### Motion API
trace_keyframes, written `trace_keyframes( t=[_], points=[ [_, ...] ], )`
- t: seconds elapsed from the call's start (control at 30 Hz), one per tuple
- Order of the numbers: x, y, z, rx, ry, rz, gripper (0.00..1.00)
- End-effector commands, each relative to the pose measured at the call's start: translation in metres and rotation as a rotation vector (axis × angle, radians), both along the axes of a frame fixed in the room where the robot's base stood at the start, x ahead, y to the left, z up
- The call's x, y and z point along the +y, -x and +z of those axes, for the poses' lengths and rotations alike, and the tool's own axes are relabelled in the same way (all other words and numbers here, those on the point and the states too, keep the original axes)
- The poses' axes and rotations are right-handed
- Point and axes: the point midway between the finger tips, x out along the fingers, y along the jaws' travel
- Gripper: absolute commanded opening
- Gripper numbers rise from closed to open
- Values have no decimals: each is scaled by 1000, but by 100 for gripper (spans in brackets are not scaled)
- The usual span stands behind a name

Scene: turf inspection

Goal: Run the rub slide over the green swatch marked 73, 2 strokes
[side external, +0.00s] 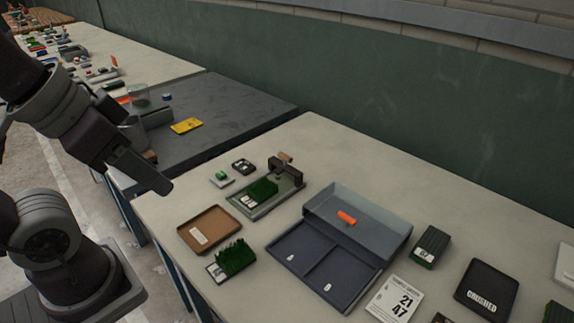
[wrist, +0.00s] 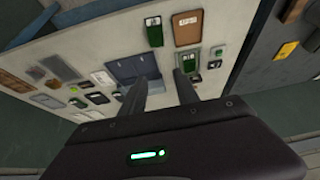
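A rub rig (side external: 236,211) stands on the pale table, with a dark slide block (side external: 287,166) at its far end. A green turf swatch (side external: 262,188) with a small white label lies in its bed, in front of the block. A taller, shaggy green swatch (side external: 236,258) stands outside it near the front edge; it also shows in the wrist view (wrist: 154,32). A dark green swatch (side external: 431,243) lies at the right. I cannot read 73 on any label. My gripper (side external: 160,184) is open and empty, left of the rig and above the table edge; its fingers (wrist: 160,84) stand apart.
A brown tray (side external: 183,226) lies left of the rig. A blue-grey divided bin (side external: 322,295) with an orange piece (side external: 347,217) stands to its right. A card reading 21 47 (side external: 396,299) and a dark CRUSHED tray (side external: 487,290) lie farther right. Small items (side external: 242,167) lie behind the rig.

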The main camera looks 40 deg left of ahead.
Motion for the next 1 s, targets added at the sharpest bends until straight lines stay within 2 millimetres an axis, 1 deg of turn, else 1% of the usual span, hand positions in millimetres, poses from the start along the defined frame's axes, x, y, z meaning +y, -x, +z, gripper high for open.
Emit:
trace_keyframes(
  t=[0.27,0.33,0.37,0.47,0.5,0.53,0.57,0.6,0.67,0.7,0.77,0.8,0.9,1.0],
  points=[
    [0,-1,1,1,3,5,37],
    [1,-13,7,14,26,49,37],
    [2,-23,11,23,45,86,37],
    [8,-78,26,71,144,287,37],
    [14,-107,29,91,190,391,37],
    [18,-129,28,107,223,469,37],
    [24,-151,26,121,255,551,37],
    [32,-182,20,141,297,661,37],
    [46,-227,2,168,357,831,37],
    [56,-255,-13,183,390,941,37],
    [72,-291,-40,203,436,1097,37],
    [81,-311,-59,212,460,1189,37],
    [100,-344,-100,227,502,1364,37],
    [110,-359,-124,231,526,1459,37]
  ],
)
